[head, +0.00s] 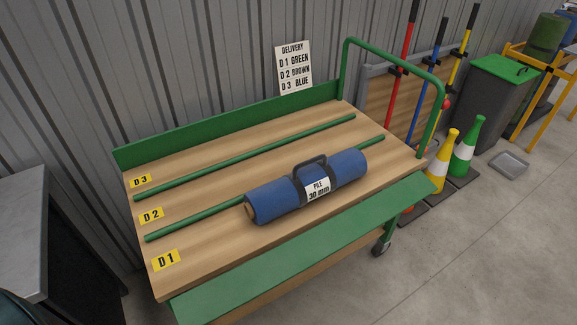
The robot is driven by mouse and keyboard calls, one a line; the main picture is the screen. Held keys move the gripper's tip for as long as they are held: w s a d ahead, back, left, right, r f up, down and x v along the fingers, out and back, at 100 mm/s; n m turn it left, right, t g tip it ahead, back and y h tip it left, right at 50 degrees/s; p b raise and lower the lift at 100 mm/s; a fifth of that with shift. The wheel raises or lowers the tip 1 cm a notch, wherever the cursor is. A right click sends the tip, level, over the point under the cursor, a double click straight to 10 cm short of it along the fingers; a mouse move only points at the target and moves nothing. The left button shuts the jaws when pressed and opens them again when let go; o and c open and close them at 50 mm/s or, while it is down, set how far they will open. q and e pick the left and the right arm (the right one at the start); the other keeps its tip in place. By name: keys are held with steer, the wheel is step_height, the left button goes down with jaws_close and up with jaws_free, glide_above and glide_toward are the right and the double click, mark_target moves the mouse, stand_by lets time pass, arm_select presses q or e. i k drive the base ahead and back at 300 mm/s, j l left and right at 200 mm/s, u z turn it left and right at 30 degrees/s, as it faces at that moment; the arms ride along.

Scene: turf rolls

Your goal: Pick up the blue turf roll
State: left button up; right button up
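The blue turf roll (267,201) lies on its side on the wooden top of a green-framed cart (222,239). Dark bands wrap it, a dark carry handle (309,162) stands up on top, and a white label (317,189) reads "PILE 30 mm". The roll lies along the front lane marked D1 (166,260), against or very near the front green divider rail (195,225), part of which it hides. Neither of my grippers is in the head view.
Lanes D2 (151,215) and D3 (140,181) are empty. A sign (294,67) lists D1 green, D2 brown, D3 blue. The cart has a green push handle (395,55) at right. Yellow (441,165) and green (467,147) cones and a grey bin (495,95) stand beyond. A dark cabinet (60,240) is at left.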

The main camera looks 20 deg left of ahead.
mark_target(268, 202)
steer(key=i+l+u, duration=0.25)
steer(key=l, duration=0.3)
steer(key=i+l+u, duration=0.15)
steer(key=l, duration=0.15)
steer(key=i+l+u, duration=0.15)
steer(key=l, duration=0.15)
